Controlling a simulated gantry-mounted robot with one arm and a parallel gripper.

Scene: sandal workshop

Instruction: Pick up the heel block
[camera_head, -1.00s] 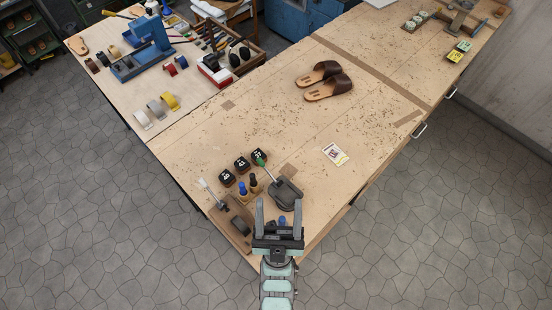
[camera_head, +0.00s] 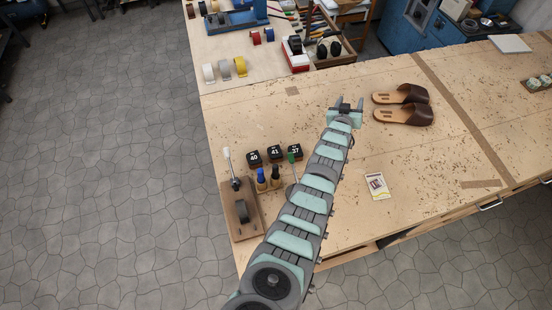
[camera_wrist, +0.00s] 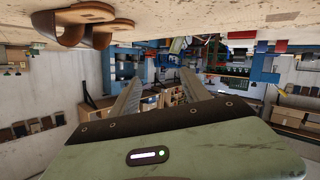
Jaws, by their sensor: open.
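I cannot pick out a heel block for certain in either view. My gripper (camera_head: 348,101) is open and empty over the middle of the workbench, just left of the pair of sandals (camera_head: 403,115). In the wrist view its two fingers (camera_wrist: 161,76) are spread apart with nothing between them. That view appears upside down, with the bench top (camera_wrist: 200,12) along its upper edge and the sandals (camera_wrist: 88,25) at upper left. Small black numbered blocks (camera_head: 274,154) stand in a row left of my arm, away from the gripper. My arm covers part of the bench.
Bottles (camera_head: 268,176) and a lever tool on a wooden base (camera_head: 239,208) stand at the near left edge. A printed card (camera_head: 377,186) lies right of my arm. Tape rolls (camera_head: 225,69) and a tool tray (camera_head: 325,56) are at the back. Bare bench surrounds the sandals.

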